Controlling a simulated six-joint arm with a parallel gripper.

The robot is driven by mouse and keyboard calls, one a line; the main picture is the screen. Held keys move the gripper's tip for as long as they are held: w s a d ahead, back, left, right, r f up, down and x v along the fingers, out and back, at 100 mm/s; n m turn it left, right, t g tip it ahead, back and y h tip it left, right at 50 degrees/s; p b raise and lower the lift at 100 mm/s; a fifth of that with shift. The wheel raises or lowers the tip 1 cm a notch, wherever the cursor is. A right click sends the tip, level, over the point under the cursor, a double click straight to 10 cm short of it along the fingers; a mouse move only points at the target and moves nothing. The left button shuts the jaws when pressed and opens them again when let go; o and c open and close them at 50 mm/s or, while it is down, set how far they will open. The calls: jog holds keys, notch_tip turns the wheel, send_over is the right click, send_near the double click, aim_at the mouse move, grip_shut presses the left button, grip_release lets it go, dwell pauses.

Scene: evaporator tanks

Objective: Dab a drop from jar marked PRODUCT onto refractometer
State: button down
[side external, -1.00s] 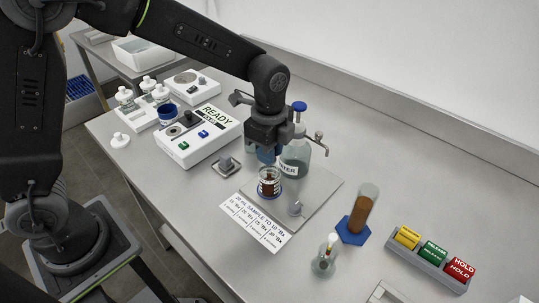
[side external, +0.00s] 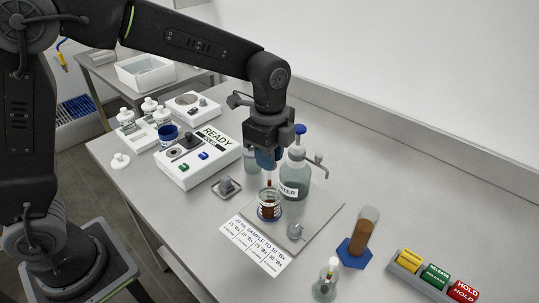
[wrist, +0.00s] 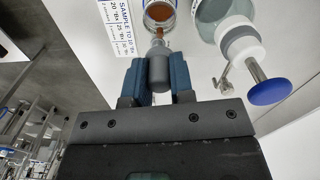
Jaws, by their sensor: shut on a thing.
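My gripper (side external: 268,163) hangs above a small clear jar of brown liquid (side external: 269,209) on a grey plate. In the wrist view its blue fingers (wrist: 157,66) are shut on a grey cylindrical tool (wrist: 159,74) with a reddish-brown tip (wrist: 158,42). The tip points down at the mouth of the jar, which also shows in the wrist view (wrist: 160,11). I cannot tell whether the tip touches the liquid, and no PRODUCT marking is readable on it. The refractometer (side external: 198,160), a white box with a READY screen and a dark round well, stands to the left.
A water bottle (side external: 293,180) with a blue top stands just right of the gripper. A printed card (side external: 254,243) lies in front of the plate. A brown-filled cylinder (side external: 362,235) and a coloured button block (side external: 434,277) are to the right. White-capped bottles (side external: 127,120) stand far left.

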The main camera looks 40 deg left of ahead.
jog(key=s+a+n, duration=0.2)
jog(key=a+n, duration=0.1)
jog(key=a, duration=1.2)
jog(key=s+a+n, duration=0.3)
jog(key=a, duration=1.3)
jog(key=shift+s+a+f, duration=0.25)
jog(key=shift+s+f, duration=0.1)
jog(key=shift+f, duration=0.1)
jog(key=shift+f, duration=1.6)
jog(key=shift+r, duration=1.6)
